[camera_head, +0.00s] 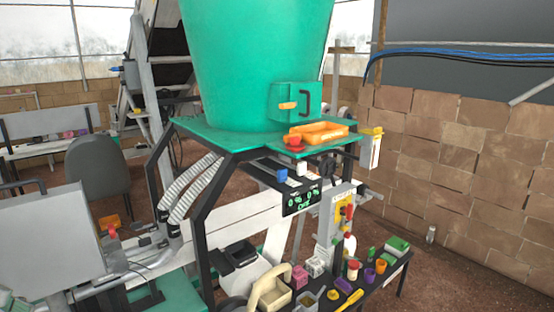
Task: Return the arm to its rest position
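I see neither of my grippers and no part of my arms that I can be sure of in the head view. A machine with a large green hopper (255,60) stands in the middle. Its green top plate (215,137) carries an orange tray (322,133) and a small red cup (295,142). A black display panel with green digits (301,201) is below the plate. Whether either gripper is open or shut, or holds anything, is hidden from me.
A low dark bench (378,283) at the front right holds several small coloured cups, boxes and tools. A beige basket (271,289) stands beside it. A grey chair (97,170) is at the left. A brick wall (480,150) bounds the right, with bare brown floor (450,275) before it.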

